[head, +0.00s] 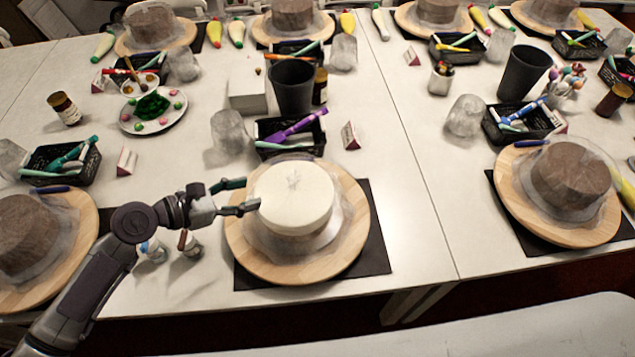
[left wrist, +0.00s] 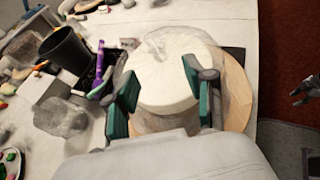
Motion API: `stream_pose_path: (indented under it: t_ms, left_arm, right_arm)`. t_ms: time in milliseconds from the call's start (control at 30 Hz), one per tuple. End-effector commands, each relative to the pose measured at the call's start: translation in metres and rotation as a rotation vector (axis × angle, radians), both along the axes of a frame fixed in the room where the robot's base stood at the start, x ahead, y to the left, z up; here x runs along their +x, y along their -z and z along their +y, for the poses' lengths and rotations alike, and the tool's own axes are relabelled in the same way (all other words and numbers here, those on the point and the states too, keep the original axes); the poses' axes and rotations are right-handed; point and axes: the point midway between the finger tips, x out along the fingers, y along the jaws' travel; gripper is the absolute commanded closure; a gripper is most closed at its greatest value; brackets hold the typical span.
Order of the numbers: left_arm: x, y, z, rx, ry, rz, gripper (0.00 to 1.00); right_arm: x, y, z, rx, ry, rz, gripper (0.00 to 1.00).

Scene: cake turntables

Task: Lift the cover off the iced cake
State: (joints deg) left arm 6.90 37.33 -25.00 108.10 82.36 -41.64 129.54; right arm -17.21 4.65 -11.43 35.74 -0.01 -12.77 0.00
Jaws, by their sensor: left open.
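The white iced cake (head: 293,200) stands on a round wooden turntable (head: 263,268) in the middle of the head view. A clear, hazy cover (head: 330,237) sits over it, with a small knob (head: 294,180) on top. The cake also shows in the left wrist view (left wrist: 170,85), with the knob (left wrist: 156,47) above. My left gripper (head: 251,194) is open at the cake's left side, near the top. In the left wrist view its fingers (left wrist: 160,86) appear on either side of the cake; contact cannot be told. A dark jointed shape at the right edge looks like my right gripper (left wrist: 305,92).
A black basket (head: 290,137) with a purple tool and a black cup (head: 291,86) stand behind the turntable. Small bottles (head: 190,243) stand below my left wrist. Brown cakes on turntables (head: 570,176) are at both sides. Bare table lies right of the dark mat (head: 375,262).

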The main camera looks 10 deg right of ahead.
Motion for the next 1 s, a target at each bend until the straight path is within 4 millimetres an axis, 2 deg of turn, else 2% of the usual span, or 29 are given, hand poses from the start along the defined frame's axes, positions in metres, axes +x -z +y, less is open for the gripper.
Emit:
stream_pose_path:
  t_ms: [133,400,733,1000]
  left_arm:
    - [0.008,0.004,-0.011,-0.007,-0.006,0.007,0.46]
    - [0.031,0.024,-0.053,-0.006,-0.004,0.006,0.46]
    - [0.044,0.038,-0.076,-0.004,-0.004,0.006,0.46]
    - [0.062,0.057,-0.103,-0.003,-0.004,0.004,0.46]
  right_arm:
    - [-0.002,-0.003,0.002,0.002,0.0,0.0,0.6]
    - [-0.001,-0.011,0.001,0.002,0.0,0.0,0.6]
    - [-0.001,-0.014,0.001,0.001,0.0,0.0,0.6]
    - [-0.001,-0.018,0.002,0.003,0.001,0.002,0.6]
